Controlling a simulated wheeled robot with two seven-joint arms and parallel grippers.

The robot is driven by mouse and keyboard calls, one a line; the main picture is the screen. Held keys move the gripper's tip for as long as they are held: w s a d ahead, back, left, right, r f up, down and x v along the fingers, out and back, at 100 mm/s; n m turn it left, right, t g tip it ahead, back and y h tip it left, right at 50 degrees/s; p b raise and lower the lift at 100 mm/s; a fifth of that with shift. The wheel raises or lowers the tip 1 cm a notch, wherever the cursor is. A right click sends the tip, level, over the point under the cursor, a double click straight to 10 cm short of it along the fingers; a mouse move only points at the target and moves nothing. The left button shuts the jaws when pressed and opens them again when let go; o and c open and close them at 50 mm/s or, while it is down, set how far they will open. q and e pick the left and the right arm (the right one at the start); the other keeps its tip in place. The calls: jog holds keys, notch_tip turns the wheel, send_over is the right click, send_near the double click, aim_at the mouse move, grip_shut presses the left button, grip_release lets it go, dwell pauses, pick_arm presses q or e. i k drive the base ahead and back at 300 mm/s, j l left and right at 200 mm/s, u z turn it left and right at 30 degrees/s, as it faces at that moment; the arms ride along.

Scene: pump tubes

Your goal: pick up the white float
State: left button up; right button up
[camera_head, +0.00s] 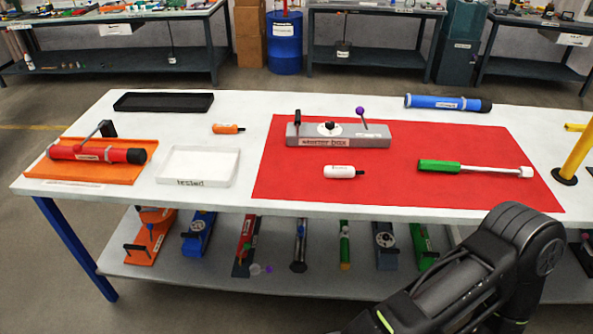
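The white float (340,171) is a small rounded white capsule with a dark tip at its right end and small lettering. It lies on its side on the red mat (285,185), in front of the grey starter box (370,140). Nothing touches it. Only a black link of my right arm shows at the bottom right, well in front of the float; both grippers are out of view.
A green-handled tool (440,166) lies right of the float. The white "tested" tray (225,181) and an orange float (228,128) are to the left. A blue pump tube (435,102) lies behind. A yellow post (578,155) stands at the right.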

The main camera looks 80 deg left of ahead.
aim_at(329, 172)
jog(key=u, duration=2.45)
